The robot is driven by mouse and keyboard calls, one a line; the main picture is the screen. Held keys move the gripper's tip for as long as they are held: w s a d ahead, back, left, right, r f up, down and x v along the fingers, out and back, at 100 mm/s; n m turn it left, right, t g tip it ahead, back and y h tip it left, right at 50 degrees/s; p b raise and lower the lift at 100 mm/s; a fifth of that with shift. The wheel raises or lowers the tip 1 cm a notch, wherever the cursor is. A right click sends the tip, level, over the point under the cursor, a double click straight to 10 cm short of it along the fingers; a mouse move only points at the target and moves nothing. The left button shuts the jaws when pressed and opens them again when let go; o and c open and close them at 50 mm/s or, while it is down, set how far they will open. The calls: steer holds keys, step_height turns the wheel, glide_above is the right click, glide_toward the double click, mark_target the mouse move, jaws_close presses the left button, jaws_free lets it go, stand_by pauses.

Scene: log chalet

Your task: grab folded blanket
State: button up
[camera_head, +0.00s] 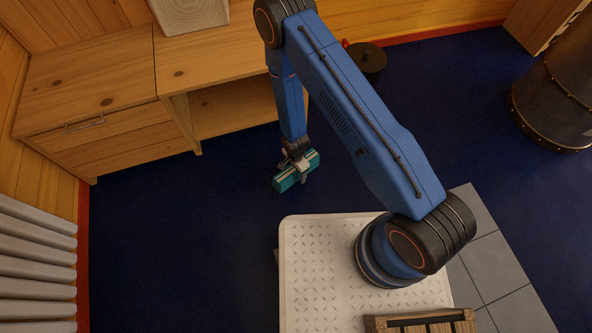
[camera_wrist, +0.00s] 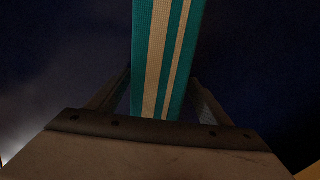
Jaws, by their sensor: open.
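The folded blanket (camera_head: 287,181) is a small teal block with pale stripes, below the end of my arm in the head view. My gripper (camera_head: 299,166) is directly over it, pointing down, with fingers astride it. In the wrist view the blanket (camera_wrist: 148,60) runs as a teal and beige striped band between the two fingers, one at each side. The jaws are open, and dark gaps show beside the band. The fingertips are dim, and I cannot tell whether they touch the blanket.
A wooden cabinet (camera_head: 95,85) with a drawer stands at the back left, beside an open wooden shelf (camera_head: 230,105). A dark lidded pot (camera_head: 368,62) is behind my arm. A dark metal barrel shape (camera_head: 560,95) stands at the right. Blue floor (camera_head: 180,240) is clear at the left.

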steer(key=shift+c, duration=0.6)
steer(key=c, duration=1.1)
steer(key=shift+r, duration=0.1)
